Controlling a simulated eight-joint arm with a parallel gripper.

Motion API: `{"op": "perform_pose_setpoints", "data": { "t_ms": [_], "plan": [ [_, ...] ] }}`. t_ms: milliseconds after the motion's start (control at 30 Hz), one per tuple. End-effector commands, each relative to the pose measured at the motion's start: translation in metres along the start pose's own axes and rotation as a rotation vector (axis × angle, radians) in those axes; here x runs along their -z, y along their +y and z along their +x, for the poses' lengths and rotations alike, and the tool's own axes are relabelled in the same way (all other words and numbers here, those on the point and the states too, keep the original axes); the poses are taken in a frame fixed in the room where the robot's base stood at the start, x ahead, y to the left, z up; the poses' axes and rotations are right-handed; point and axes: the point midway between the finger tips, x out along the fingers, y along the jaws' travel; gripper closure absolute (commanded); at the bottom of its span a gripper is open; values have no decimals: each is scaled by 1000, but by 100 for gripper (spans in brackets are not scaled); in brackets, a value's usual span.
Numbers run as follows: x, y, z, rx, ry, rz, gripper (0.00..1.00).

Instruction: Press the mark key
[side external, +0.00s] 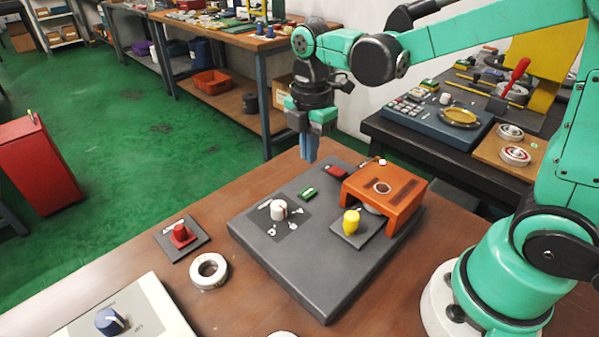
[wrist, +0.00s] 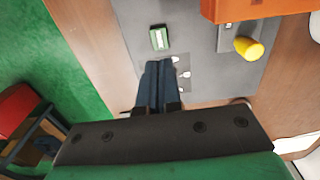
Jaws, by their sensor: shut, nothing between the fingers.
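A dark grey panel (side external: 310,262) lies on the brown table and carries a green key (side external: 308,194) and a red key (side external: 336,171). Their lettering is too small to read, so I cannot tell which is the mark key. The green key also shows in the wrist view (wrist: 160,38), just beyond my fingertips in the picture. My gripper (side external: 309,157) points down with its blue fingers together and empty, in the air above the panel. The fingers show in the wrist view (wrist: 158,64) and partly cover the white knob area.
An orange bridge-shaped housing (side external: 385,188) and a yellow knob (side external: 351,222) stand on the panel's right side. A white knob (side external: 279,209) is left of the green key. A red knob block (side external: 182,236) and a metal ring (side external: 209,271) lie left of the panel.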

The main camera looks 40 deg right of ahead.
Motion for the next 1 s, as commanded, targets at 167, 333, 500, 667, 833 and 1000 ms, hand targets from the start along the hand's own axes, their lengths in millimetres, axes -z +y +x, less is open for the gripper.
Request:
{"op": "perform_pose_setpoints", "data": {
  "t_ms": [167, 333, 500, 667, 833, 1000],
  "plan": [
    [0, 0, 32, 0, 0, 0, 100],
    [0, 0, 55, -1, 0, 0, 100],
    [0, 0, 67, -1, 0, 0, 100],
    [0, 0, 71, -2, 0, 0, 100],
    [0, 0, 71, -1, 0, 0, 100],
    [0, 0, 74, -1, 0, 0, 100]
  ]
}}
